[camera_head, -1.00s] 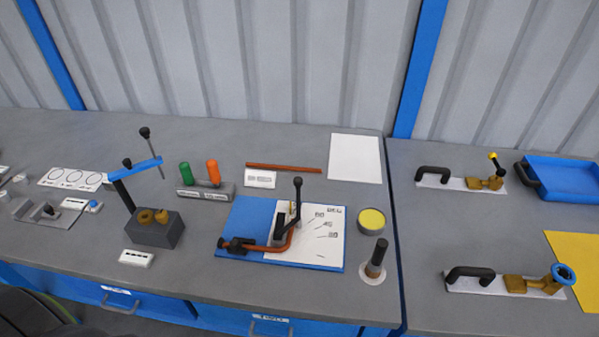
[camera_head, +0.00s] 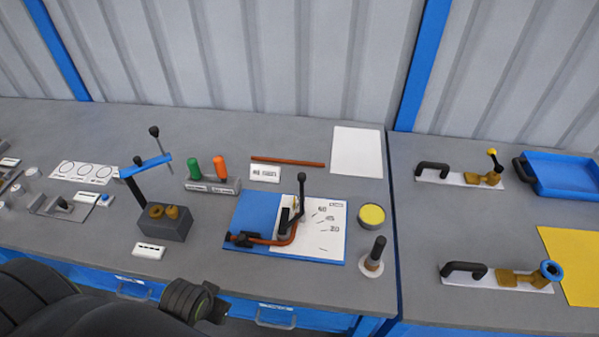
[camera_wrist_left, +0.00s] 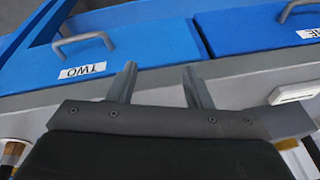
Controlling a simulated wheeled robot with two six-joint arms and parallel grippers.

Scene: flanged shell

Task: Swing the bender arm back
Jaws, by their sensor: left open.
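The bender sits on a blue board (camera_head: 254,213) in the middle of the bench. Its black bender arm (camera_head: 301,196) stands up, with a ball knob on top. A copper tube (camera_head: 270,241) lies in the bender, bent upward at its right end beside the arm's foot. A white sheet (camera_head: 330,228) with angle marks lies under it. My left gripper (camera_wrist_left: 160,85) is open and empty in the left wrist view, over the drawer fronts at the bench's front edge. It is left of and nearer than the bender. My right gripper is out of view.
A straight copper tube (camera_head: 287,162) lies behind. Bench in front of the board is clear.

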